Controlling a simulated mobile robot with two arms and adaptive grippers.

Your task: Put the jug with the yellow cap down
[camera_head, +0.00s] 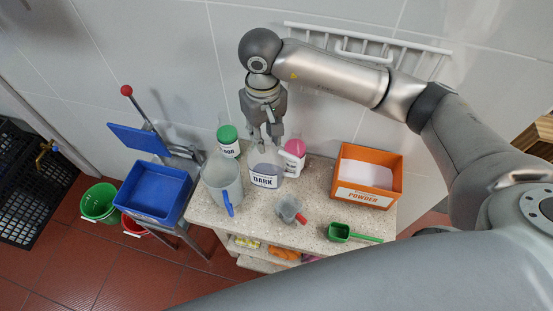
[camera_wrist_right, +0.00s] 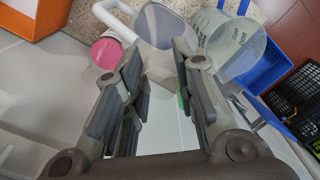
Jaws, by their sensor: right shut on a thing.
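My right gripper (camera_head: 264,135) points down over the stone worktop (camera_head: 310,240), with its fingers at the back of a grey jug labelled DARK (camera_head: 265,176). The fingers (camera_wrist_right: 158,65) look shut on its upper back part, though the exact contact is unclear. The jug's grey-blue body (camera_wrist_right: 165,25) also shows in the right wrist view. The jug looks upright; I cannot tell whether its base touches the worktop. No yellow cap shows in either view. My left gripper is not in view.
A clear pitcher with a blue handle (camera_head: 222,184) and a green-capped bottle (camera_head: 228,141) stand left of the jug. A pink-capped bottle (camera_head: 295,155) is close on its right. A grey scoop (camera_head: 288,207), green scoop (camera_head: 340,232) and orange POWDER box (camera_head: 366,197) lie further right.

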